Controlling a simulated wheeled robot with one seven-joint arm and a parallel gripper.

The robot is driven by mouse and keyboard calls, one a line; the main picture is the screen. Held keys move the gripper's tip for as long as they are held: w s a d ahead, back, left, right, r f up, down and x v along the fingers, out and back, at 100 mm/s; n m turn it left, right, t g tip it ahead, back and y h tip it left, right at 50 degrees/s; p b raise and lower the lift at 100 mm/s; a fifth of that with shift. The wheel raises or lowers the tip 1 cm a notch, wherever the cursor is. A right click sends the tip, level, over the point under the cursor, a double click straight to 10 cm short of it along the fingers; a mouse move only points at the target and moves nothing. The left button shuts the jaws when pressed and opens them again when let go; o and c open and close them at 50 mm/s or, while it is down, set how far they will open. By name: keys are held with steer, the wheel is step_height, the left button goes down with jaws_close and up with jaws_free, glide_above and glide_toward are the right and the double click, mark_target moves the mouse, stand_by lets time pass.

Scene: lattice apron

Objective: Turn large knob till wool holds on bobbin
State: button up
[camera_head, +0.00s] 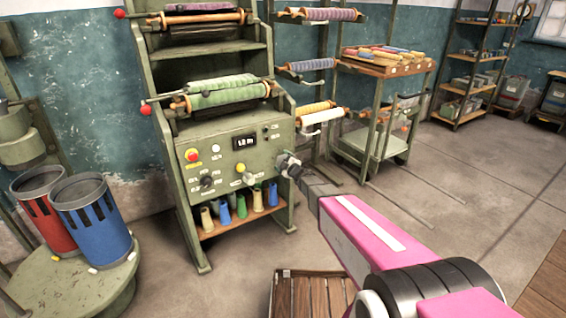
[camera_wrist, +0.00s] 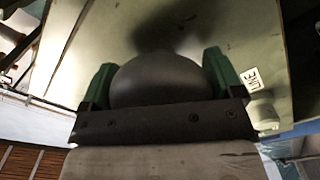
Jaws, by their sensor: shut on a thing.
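The green machine (camera_head: 240,128) stands left of centre, with a sloped control panel (camera_head: 225,150) on its front. My gripper (camera_head: 287,162) is at the panel's right edge. In the wrist view, its two green fingers (camera_wrist: 158,72) are shut on a large dark rounded knob (camera_wrist: 160,84), one on each side. A white label (camera_wrist: 252,78) sits right of the knob. In the head view my gripper hides the knob. Green wool (camera_head: 228,93) is wound on a roller above the panel, and purple wool (camera_head: 202,8) on an upper one. I cannot tell whether the wool holds.
The panel also has a red button (camera_head: 192,155), a black knob (camera_head: 207,181), a yellow knob (camera_head: 240,168) and a small display (camera_head: 245,142). Coloured cones (camera_head: 241,206) stand on the shelf below. A wooden crate (camera_head: 300,290) is near my arm. Floor at right is clear.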

steer(key=m, duration=0.6)
steer(key=shift+f+m, duration=0.1)
steer(key=shift+m, duration=0.2)
steer(key=shift+s, duration=0.1)
stand_by(0.4)
steer(key=o, duration=0.7)
steer(key=v, duration=1)
steer(key=shift+s+d, duration=0.25)
steer(key=shift+s, duration=0.05)
